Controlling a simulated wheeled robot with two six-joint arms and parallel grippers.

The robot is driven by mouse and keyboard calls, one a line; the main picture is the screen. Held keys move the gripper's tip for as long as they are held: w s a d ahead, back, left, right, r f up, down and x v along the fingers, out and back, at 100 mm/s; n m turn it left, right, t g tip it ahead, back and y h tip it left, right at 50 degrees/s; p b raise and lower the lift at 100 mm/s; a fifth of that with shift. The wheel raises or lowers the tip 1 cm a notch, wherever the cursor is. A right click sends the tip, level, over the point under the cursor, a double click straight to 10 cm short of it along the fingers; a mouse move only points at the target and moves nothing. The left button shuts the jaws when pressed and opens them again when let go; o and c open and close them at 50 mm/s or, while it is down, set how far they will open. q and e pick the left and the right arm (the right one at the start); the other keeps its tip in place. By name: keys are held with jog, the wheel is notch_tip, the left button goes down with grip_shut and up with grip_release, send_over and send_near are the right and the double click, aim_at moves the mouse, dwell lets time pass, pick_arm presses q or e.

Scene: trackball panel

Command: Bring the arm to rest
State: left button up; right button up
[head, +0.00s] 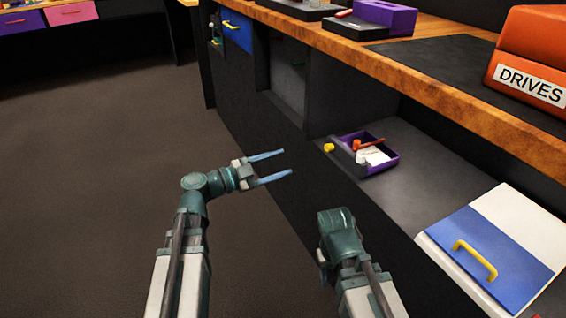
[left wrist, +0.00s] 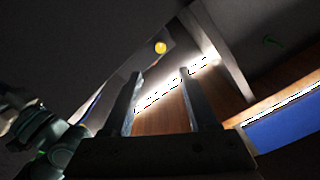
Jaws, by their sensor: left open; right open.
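My left arm comes in from the bottom left of the head view. Its gripper (head: 287,163) points right toward the dark cabinet front, its two blue-grey fingers apart and nothing between them. In the left wrist view the same gripper (left wrist: 160,75) shows its fingers spread and empty. My right arm (head: 337,225) reaches in at the bottom middle, in front of the cabinet. Its fingers do not show.
A purple tray (head: 382,170) with small items sits in the open cabinet bay beside a yellow knob (head: 329,148). A blue-and-white drawer front (head: 490,250) with a yellow handle is at lower right. An orange DRIVES box (head: 535,60) stands on the wooden counter (head: 430,93). Floor at left is clear.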

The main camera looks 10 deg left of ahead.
dwell(0.3)
pick_arm(q)
jog(key=s+d+f+n+g+y+p, duration=0.4)
jog(key=s+d+f+g+p, duration=0.3)
jog(key=d, duration=0.3)
jog(key=s+a+f+n+g+y+p, duration=0.1)
jog(key=s+a+n+g+y+p, duration=0.3)
jog(key=s+n+y+p, duration=0.5)
notch_tip(320, 180, up, 37)
jog(key=s+n+y+p, duration=0.1)
jog(key=s+y+p, duration=0.1)
jog(key=p, duration=3.3)
jog(key=shift+s+r+y, duration=0.2)
jog(key=shift+y, duration=0.2)
